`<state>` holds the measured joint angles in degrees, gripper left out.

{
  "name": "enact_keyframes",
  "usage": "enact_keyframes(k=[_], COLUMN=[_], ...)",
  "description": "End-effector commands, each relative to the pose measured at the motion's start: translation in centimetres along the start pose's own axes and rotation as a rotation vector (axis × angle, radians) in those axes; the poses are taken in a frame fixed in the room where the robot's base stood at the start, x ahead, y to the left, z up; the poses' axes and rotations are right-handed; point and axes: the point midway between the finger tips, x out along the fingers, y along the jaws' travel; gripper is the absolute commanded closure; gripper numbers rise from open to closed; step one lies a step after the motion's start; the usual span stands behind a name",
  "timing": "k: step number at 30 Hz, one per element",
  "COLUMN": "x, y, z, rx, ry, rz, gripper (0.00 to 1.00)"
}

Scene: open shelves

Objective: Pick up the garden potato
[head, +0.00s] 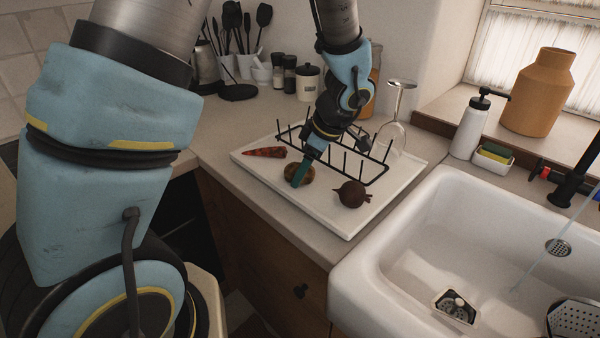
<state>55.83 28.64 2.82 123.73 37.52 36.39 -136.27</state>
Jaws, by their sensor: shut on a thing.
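The potato (308,174) is a small brown round thing low on the white drying tray (344,226), at the front of the black dish rack. The gripper is shut on the potato. Whether the potato touches the tray cannot be told from here.
A dark beet (351,194) lies right of the potato, and a reddish carrot-like vegetable (264,152) lies left. The black rack (366,165) has upright prongs close behind. The white sink (400,250) is at right.

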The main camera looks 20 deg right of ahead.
Motion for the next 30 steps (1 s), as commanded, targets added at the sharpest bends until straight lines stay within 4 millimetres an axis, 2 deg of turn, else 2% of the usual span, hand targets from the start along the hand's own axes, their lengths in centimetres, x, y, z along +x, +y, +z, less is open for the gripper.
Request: enact_keyframes(k=[1, 7, 17, 30], x=[0.0, 0.0, -0.7, -7.6], y=[0.0, 0.0, 0.2, 0.5], z=[0.0, 0.0, -0.3, -3.1], rx=[0.000, 0.000, -0.002, -0.003], ry=[0.000, 0.000, 0.000, -0.001], rz=[0.000, 0.000, 0.005, 0.005], gripper=[0.67, 0.89, 0.89, 0.89])
